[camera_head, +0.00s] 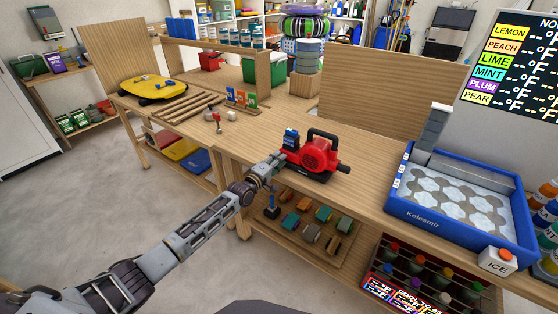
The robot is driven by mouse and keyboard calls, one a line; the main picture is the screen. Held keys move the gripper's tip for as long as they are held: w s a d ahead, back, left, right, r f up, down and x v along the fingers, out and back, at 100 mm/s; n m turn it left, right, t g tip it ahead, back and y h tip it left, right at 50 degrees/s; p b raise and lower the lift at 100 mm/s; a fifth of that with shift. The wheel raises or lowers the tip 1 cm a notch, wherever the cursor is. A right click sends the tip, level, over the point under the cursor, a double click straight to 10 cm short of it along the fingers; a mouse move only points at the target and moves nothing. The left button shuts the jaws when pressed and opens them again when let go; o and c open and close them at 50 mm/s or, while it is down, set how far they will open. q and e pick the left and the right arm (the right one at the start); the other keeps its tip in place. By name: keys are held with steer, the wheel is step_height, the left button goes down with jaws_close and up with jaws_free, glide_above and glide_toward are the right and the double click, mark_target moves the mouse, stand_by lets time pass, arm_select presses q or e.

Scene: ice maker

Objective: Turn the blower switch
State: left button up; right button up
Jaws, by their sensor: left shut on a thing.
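The red blower (318,155) lies on the wooden workbench, left of the blue ice tray. It has a black handle on top and a black nozzle end pointing right. A small blue part (291,138) stands at its left end. My left gripper (274,163) reaches in from the lower left and is shut on the blower's left end, at the bench's front edge. The switch itself is too small or hidden by the gripper to make out. My right gripper is not in view.
A blue-rimmed tray (462,236) with a white ice button box (497,260) stands at the right. A lower shelf (310,240) holds several coloured blocks. Wooden slats and a yellow item (153,88) lie farther left. The bench between is mostly clear.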

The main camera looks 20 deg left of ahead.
arm_select(q)
steer(key=o, duration=0.7)
steer(key=shift+s, duration=0.15)
steer(key=shift+s+a+p, duration=0.3)
steer(key=shift+s+p, duration=0.35)
steer(key=p+v, duration=0.2)
steer(key=v, duration=0.2)
steer(key=shift+s, duration=0.15)
